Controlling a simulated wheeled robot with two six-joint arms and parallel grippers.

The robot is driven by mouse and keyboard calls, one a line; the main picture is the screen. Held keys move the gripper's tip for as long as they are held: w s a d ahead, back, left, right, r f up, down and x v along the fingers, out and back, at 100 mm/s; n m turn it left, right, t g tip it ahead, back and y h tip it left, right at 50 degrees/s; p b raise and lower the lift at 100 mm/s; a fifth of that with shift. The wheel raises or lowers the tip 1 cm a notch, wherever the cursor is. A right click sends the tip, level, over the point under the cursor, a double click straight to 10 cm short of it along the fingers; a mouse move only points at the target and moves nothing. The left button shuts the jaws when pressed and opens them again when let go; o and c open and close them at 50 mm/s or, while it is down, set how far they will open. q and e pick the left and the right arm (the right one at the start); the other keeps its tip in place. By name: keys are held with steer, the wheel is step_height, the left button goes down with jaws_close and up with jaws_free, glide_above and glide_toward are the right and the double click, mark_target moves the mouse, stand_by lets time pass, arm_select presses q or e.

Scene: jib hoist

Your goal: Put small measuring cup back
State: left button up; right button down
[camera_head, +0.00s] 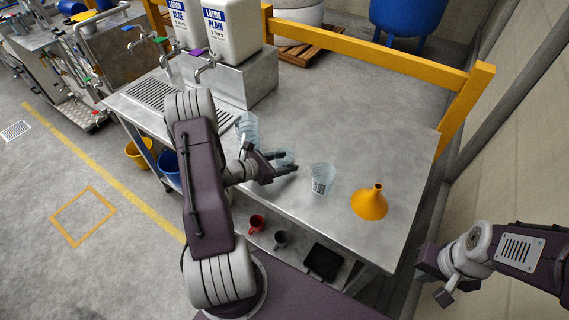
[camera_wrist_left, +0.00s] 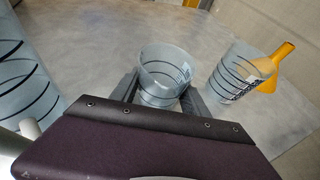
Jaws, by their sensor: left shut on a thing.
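The small clear measuring cup (camera_head: 284,157) is between the fingers of my left gripper (camera_head: 285,166), which is shut on it. In the left wrist view the cup (camera_wrist_left: 164,75) stands about upright, with dark rings and a pale label. Whether its base touches the steel table (camera_head: 380,140) is hard to tell. A larger clear cup (camera_head: 247,126) is behind my left gripper, and another (camera_head: 322,177) stands just to its right. My right gripper (camera_head: 434,282) is off the table's right side, empty, with its fingers apart.
An orange funnel (camera_head: 370,203) stands near the table's right end. White jugs (camera_head: 232,30) and taps are at the back left. A yellow rail (camera_head: 380,60) runs along the back. Red and dark mugs (camera_head: 257,223) sit on the lower shelf. The table's back right is clear.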

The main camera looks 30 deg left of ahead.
arm_select(q)
steer(key=shift+a+f, duration=0.1)
steer(key=shift+f, duration=0.25)
steer(key=shift+f, duration=0.15)
steer(key=o, duration=1.6)
steer(key=shift+c, duration=0.2)
